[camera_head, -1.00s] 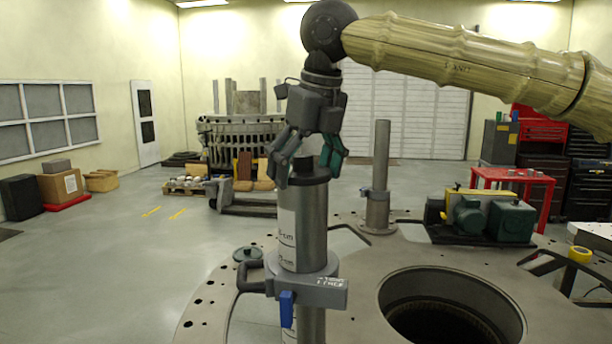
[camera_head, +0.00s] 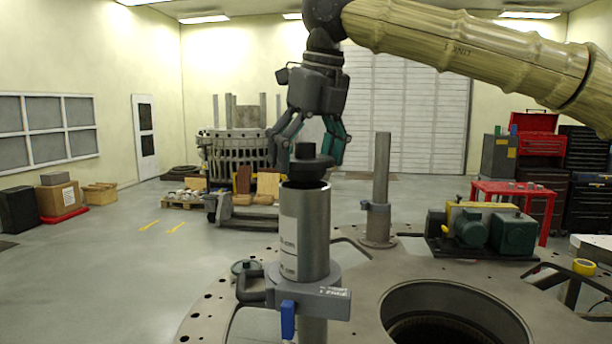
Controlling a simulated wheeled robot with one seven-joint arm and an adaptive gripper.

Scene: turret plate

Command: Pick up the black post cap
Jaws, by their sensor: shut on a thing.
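The black post cap (camera_head: 308,170) is a dark disc with a small knob on top. My gripper (camera_head: 306,161) has its fingers on either side of the cap and is shut on it. The cap is at the top of the near grey post (camera_head: 303,235), raised above the rim. The post's rim shows below it, and I cannot tell whether the cap's underside is fully clear of the opening. The post stands upright in a collar (camera_head: 320,298) with a blue lever (camera_head: 288,319).
The turret plate (camera_head: 365,285) has a large round hole (camera_head: 455,315) at right. A second, thinner post (camera_head: 382,180) stands behind. A green motor unit (camera_head: 490,228) sits at right. A small dark round piece (camera_head: 246,266) lies left of the collar.

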